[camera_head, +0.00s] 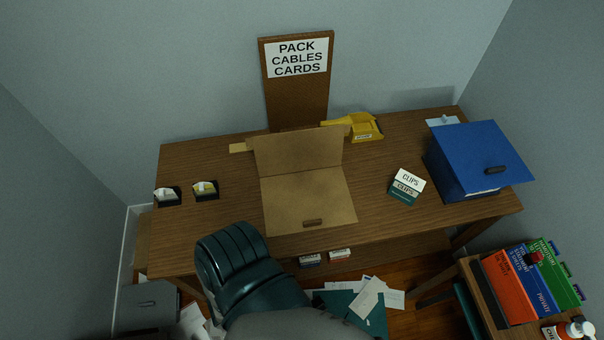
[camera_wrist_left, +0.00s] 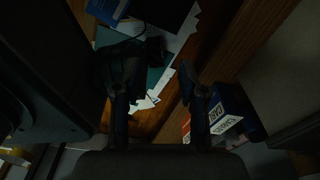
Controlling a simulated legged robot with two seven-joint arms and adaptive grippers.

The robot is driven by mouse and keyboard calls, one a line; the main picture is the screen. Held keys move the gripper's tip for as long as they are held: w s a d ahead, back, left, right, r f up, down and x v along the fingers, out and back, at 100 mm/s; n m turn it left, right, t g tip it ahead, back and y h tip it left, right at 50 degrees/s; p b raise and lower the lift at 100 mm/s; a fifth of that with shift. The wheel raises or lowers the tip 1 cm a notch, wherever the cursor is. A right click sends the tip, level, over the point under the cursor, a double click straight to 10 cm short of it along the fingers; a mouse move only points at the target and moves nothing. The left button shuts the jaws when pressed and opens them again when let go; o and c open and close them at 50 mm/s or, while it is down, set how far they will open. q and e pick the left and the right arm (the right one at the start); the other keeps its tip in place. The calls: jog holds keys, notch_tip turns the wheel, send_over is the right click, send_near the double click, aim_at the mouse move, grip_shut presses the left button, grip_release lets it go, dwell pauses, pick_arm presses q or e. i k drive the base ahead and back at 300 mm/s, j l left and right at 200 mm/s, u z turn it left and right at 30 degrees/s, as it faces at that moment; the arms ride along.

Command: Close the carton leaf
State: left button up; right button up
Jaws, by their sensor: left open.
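A brown cardboard carton (camera_head: 291,203) sits on the middle of the wooden desk. One leaf (camera_head: 298,152) stands raised at its back, and a flat panel with a small brown tab (camera_head: 313,222) faces up at the front. I cannot tell how deep the carton is. My left gripper (camera_wrist_left: 158,95) shows in the left wrist view, with its two dark fingers apart and nothing visible between them. It is over the floor papers, away from the carton, which is not in that view. My right gripper is not in view.
The desk (camera_head: 385,218) also holds a blue box (camera_head: 470,165), CLIPS boxes (camera_head: 407,182), a yellow tray (camera_head: 365,128) and two small dark holders (camera_head: 205,190) at left. A PACK CABLES CARDS sign (camera_head: 298,58) stands behind. Papers (camera_head: 368,298) litter the floor.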

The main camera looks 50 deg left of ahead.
aim_at(294, 151)
jog(key=j+u, duration=0.2)
jog(key=u, duration=1.4)
jog(key=l+u, duration=0.25)
jog(key=k+j, duration=0.05)
jog(key=j, duration=0.1)
